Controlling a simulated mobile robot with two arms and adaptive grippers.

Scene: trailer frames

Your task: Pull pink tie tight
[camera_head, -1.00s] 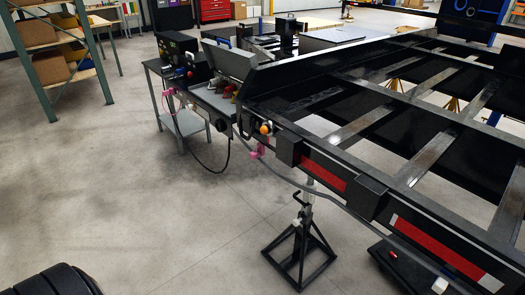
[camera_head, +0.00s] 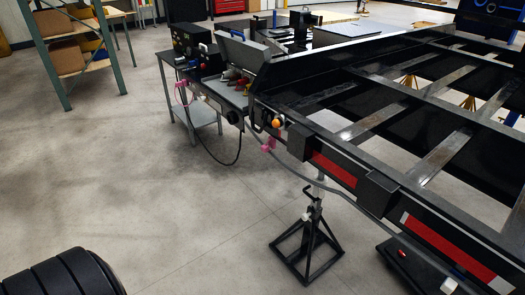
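A small pink tie (camera_head: 268,145) hangs at the side of the black trailer frame (camera_head: 336,172), below an orange knob, where a dark cable runs along the rail. It is too small to tell whether it is loose or tight. More pink material (camera_head: 181,93) shows at the left, by the equipment on the small table. Neither of my grippers is in view.
A black jack stand (camera_head: 307,245) stands on the floor under the frame's near side. A grey table (camera_head: 205,115) with equipment is behind the pink tie. A shelf (camera_head: 75,40) is at the left. A ribbed black object (camera_head: 65,275) fills the bottom left corner. The floor between is open.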

